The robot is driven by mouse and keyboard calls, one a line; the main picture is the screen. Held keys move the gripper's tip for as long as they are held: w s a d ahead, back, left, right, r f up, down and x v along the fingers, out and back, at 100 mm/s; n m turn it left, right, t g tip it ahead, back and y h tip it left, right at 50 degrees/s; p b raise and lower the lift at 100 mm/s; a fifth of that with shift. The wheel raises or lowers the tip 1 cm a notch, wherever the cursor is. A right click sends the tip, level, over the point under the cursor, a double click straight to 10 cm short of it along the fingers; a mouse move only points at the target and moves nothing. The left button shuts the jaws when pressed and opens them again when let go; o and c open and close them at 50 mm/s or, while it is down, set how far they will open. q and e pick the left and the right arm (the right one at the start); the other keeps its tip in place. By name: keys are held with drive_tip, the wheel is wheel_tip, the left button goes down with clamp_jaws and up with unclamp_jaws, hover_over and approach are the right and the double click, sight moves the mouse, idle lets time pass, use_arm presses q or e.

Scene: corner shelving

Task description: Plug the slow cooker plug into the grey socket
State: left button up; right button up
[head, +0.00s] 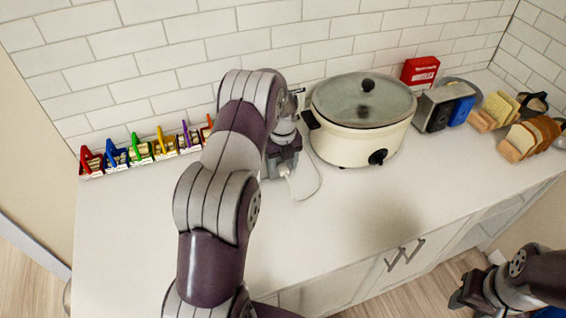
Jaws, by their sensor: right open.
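The cream slow cooker (355,140) with a glass lid stands at the back of the counter. A white cord (317,188) loops on the counter to its left and runs up to my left gripper (283,165). That gripper is low over the counter beside the cooker, partly hidden by my arm; its fingers and the plug cannot be made out clearly. A small light wall fitting (298,92) shows partly behind the arm; whether it is the grey socket I cannot tell. My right gripper (462,294) is open and empty, low at the right, off the counter's front.
A row of small items with coloured tops (140,150) lines the wall at left. A red box (420,71), a toaster (440,108) and sliced bread (530,138) stand at right. The counter's front (340,235) is clear.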

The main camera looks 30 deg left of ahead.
sight(283, 165)
use_arm(q)
drive_tip(key=shift+r, duration=0.3)
wheel_tip(283, 165, up, 6)
drive_tip(key=shift+w+r+b, duration=0.1)
drive_tip(key=shift+r+b, duration=0.1)
drive_tip(key=shift+b, duration=0.8)
wheel_tip(283, 165, up, 6)
drive_tip(key=p, duration=0.4)
drive_tip(key=shift+f+p, duration=0.1)
drive_tip(key=shift+p, duration=0.2)
